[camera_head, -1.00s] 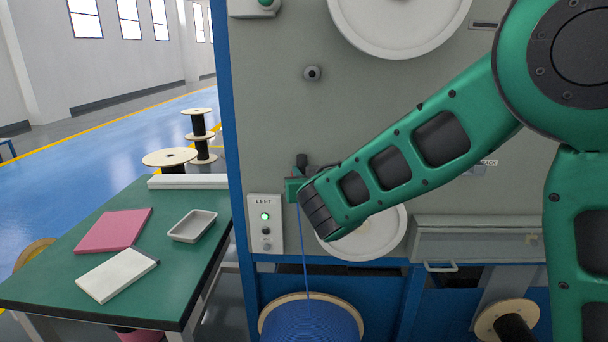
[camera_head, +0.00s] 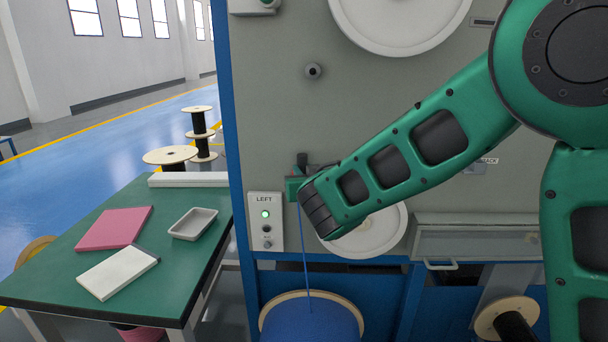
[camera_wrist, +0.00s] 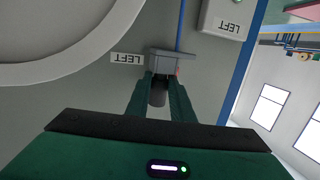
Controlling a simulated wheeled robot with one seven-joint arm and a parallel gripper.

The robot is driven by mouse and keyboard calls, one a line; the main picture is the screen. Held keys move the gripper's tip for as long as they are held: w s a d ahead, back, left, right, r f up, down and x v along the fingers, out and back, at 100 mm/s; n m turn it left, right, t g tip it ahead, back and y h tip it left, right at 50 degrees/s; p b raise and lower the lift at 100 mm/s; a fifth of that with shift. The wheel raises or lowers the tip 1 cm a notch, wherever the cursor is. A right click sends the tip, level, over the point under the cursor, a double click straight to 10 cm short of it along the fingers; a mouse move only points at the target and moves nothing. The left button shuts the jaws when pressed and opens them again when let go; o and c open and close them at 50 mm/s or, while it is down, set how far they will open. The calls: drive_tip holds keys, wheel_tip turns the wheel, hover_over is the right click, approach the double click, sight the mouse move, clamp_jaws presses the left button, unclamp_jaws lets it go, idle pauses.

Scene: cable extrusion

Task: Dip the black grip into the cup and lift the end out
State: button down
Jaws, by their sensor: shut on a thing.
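My gripper (camera_wrist: 160,100) is shut on the black grip (camera_wrist: 158,92), a short dark cylinder held between its two green fingers. The grip's dark top (camera_head: 302,160) also shows in the head view, just above a green finger at the machine's front. A grey block-like holder (camera_wrist: 172,62), which looks like the cup, sits at the grip's far end in the wrist view. I cannot tell whether the grip's end is inside it or only against it. A blue cable (camera_head: 304,250) runs from this spot straight down to the blue spool (camera_head: 310,322). My wrist hides most of the holder in the head view.
A LEFT control box (camera_head: 265,222) with a lit green button is close beside my gripper. White wheels (camera_head: 372,232) are on the machine face. A green table (camera_head: 170,290) at left carries a grey tray (camera_head: 193,224) and pads.

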drive_tip(key=shift+r, duration=2.2)
drive_tip(key=shift+s, duration=0.1)
